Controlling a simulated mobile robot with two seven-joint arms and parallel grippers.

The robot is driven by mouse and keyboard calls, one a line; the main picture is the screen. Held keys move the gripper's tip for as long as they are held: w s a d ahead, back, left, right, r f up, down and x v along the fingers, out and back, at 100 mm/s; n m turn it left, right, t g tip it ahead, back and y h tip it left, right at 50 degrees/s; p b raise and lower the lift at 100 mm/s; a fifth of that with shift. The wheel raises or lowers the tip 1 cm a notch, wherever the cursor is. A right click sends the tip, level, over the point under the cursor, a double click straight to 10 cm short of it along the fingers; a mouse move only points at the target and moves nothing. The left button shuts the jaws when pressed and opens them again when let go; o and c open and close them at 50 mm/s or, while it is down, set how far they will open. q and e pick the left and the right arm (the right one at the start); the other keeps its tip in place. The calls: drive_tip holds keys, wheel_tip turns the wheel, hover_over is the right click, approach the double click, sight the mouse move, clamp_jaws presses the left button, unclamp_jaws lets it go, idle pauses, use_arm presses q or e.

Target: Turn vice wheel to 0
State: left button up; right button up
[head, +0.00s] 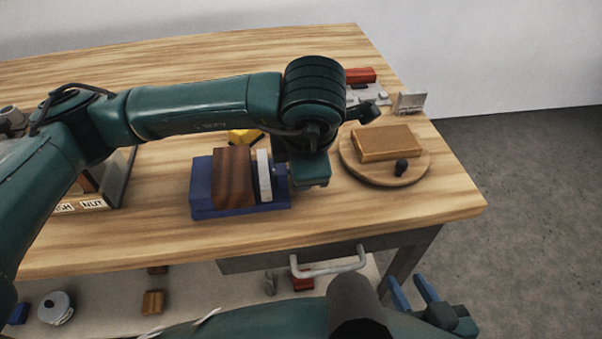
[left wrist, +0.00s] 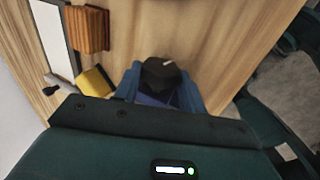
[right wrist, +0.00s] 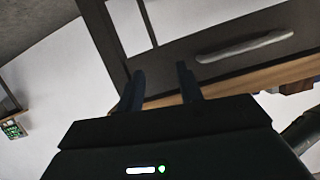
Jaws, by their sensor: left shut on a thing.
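The vice stands on the table in the head view, with a blue base (head: 240,211), a brown wooden block (head: 232,176) and a pale upright plate (head: 264,176). My left gripper (head: 308,172) is at the vice's right end, and its hand hides the wheel there. In the left wrist view my left gripper (left wrist: 160,88) has its blue fingers on both sides of a dark wheel (left wrist: 158,72) with a small white mark, and is shut on it. Any scale figures are unreadable. My right gripper (head: 415,290) is open and empty in front of the table; its parted fingers show in the right wrist view (right wrist: 160,88).
A round wooden board (head: 362,172) with a tan block (head: 386,143) and a small dark piece lies to the right. A yellow object (head: 243,136) is behind the vice. A labelled tray (head: 116,190) is at left. A drawer handle (head: 330,265) juts out in front.

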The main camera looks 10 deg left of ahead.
idle(0.3)
use_arm(q)
drive_tip(key=o, duration=1)
drive_tip(key=p+v, duration=0.1)
drive_tip(key=v, duration=1.2)
drive_tip(key=shift+s+d, duration=0.1)
drive_tip(key=shift+s, duration=0.1)
